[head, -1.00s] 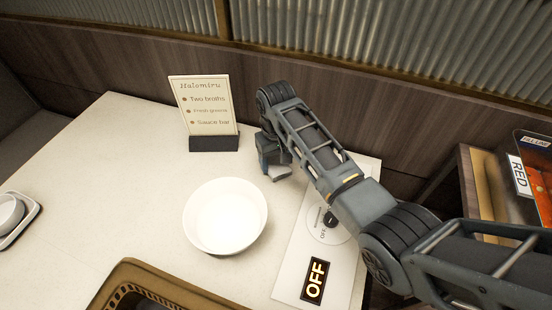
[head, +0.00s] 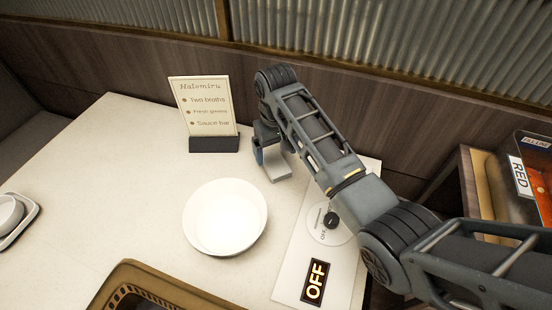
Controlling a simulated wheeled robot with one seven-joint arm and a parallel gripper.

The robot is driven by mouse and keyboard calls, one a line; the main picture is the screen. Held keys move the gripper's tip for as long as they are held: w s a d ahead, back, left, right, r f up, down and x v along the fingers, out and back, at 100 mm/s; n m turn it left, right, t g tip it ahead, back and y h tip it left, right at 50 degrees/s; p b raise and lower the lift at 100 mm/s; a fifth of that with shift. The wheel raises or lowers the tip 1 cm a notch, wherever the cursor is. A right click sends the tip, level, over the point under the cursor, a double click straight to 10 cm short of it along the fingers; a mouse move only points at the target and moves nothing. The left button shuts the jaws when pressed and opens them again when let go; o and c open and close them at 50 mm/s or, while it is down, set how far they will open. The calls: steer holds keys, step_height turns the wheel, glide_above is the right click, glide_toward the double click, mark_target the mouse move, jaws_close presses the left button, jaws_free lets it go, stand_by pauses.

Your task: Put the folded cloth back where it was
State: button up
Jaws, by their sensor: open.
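I cannot make out a folded cloth in the head view. My gripper (head: 272,168) is open, low over the back right part of the white table (head: 110,190). It is between the menu stand (head: 208,112) and the white panel marked OFF (head: 290,278). A pale grey block-like piece shows at its end; I cannot tell whether it is a finger or something else. My arm hides part of the table behind and below it.
A white bowl (head: 225,232) stands just in front of my gripper. A brass-rimmed opening (head: 120,275) is at the front, and a tray with a small cup (head: 10,222) at the left edge. A shelf with a RED-labelled box (head: 520,172) is at right.

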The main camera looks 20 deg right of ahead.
mark_target(276, 164)
step_height(276, 164, up, 8)
steer(key=shift+f, duration=0.15)
stand_by(0.4)
